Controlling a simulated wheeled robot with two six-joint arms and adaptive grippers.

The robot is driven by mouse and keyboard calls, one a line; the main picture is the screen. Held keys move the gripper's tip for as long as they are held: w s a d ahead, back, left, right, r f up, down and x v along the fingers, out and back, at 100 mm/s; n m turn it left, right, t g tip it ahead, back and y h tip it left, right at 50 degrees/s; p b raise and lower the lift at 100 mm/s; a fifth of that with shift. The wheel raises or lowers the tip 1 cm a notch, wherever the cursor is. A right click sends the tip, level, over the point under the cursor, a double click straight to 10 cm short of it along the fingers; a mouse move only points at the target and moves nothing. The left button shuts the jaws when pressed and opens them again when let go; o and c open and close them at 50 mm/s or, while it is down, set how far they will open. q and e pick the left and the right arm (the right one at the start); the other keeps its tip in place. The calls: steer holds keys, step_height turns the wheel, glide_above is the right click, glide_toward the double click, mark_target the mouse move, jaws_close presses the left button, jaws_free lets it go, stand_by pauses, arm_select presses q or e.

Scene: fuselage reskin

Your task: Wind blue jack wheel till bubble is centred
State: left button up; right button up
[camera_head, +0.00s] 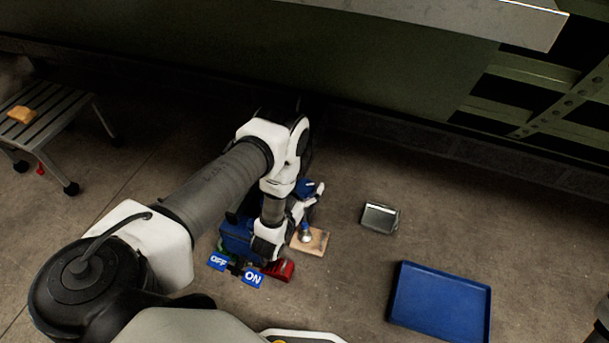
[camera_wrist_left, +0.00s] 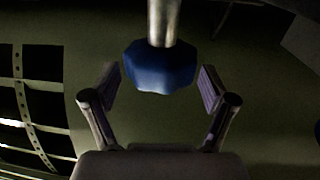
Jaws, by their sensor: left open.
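The blue jack wheel (camera_wrist_left: 160,66) is a faceted knob on a bright metal shaft (camera_wrist_left: 164,20) in the left wrist view. My left gripper (camera_wrist_left: 160,88) is open, with one finger on each side of the wheel and a visible gap to both. In the head view the left gripper (camera_head: 311,194) is beside a patch of blue that looks like the wheel (camera_head: 305,186). Below it, the silver foot of the jack (camera_head: 306,235) stands on a wooden board (camera_head: 315,246). I cannot make out a bubble in either view. My right gripper is out of view.
A blue case (camera_head: 236,238) and blue OFF and ON signs (camera_head: 253,279) sit close by my left wrist, with a red object (camera_head: 283,271). A metal-framed box (camera_head: 380,217) and a blue tray (camera_head: 440,332) lie to the right. The green fuselage (camera_head: 390,70) hangs behind.

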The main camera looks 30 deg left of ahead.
mark_target(304, 185)
arm_select(q)
step_height(304, 185, up, 8)
steer(key=shift+f, duration=0.1)
